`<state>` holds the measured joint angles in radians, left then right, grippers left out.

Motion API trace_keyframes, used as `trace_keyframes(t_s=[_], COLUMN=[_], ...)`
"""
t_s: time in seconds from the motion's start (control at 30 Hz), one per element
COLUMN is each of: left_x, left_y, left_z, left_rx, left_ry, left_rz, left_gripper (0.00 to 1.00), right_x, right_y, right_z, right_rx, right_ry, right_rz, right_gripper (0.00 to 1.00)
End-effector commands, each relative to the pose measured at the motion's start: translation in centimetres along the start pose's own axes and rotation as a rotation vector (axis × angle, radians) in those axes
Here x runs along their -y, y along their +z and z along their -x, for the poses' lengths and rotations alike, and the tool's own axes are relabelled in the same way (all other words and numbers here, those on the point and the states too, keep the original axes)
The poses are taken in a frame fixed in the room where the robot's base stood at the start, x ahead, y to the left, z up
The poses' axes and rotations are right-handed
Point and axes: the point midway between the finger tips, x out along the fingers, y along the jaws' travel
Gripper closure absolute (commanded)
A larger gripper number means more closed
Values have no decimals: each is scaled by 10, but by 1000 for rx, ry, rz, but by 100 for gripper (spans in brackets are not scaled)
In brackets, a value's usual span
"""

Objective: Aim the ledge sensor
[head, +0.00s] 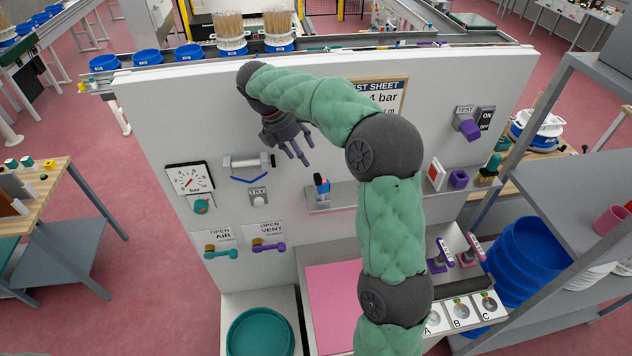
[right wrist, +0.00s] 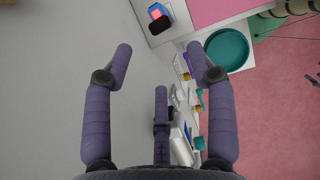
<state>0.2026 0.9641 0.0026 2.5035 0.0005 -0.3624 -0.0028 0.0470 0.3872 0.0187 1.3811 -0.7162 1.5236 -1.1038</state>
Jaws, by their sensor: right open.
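The ledge sensor appears to be the small blue device with a red part (head: 322,188), standing on the narrow grey ledge (head: 341,197) of the white panel. My left gripper is not in view.
The panel carries a pressure gauge (head: 190,178), a clear cylinder (head: 247,162), a TRY button (head: 258,196), OPEN AIR (head: 221,252) and OPEN VENT (head: 268,245) handles, and a TEST knob (head: 468,129). Below are a teal tray (head: 260,333) and pink mat (head: 334,300). My right arm crosses the ledge's middle.

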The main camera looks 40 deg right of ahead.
Motion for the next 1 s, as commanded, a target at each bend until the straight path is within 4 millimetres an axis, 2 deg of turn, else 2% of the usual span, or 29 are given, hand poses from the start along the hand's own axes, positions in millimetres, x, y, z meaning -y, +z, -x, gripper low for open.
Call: trace_keyframes(t_s=[0.03, 0.1, 0.23, 0.33, 0.7, 0.83, 1.0], left_x=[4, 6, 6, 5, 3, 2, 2], left_y=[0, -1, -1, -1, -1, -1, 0], left_z=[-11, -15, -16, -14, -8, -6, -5], left_rx=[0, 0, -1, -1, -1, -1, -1], left_ry=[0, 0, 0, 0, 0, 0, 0], left_rz=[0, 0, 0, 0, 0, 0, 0], left_gripper=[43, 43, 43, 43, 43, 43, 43], right_x=[-1, 0, 0, 0, 1, 0, 0], right_y=[-2, -2, 0, 1, 1, 1, 0], right_z=[-6, -6, -8, -17, -79, -96, -108], right_rx=[-1, -1, 0, 1, 0, 0, -1], right_ry=[2, 0, -2, -3, -5, -3, -2], right_rz=[-3, -4, -5, -5, -6, -6, -5], right_gripper=[43, 43, 43, 43, 43, 43, 43])
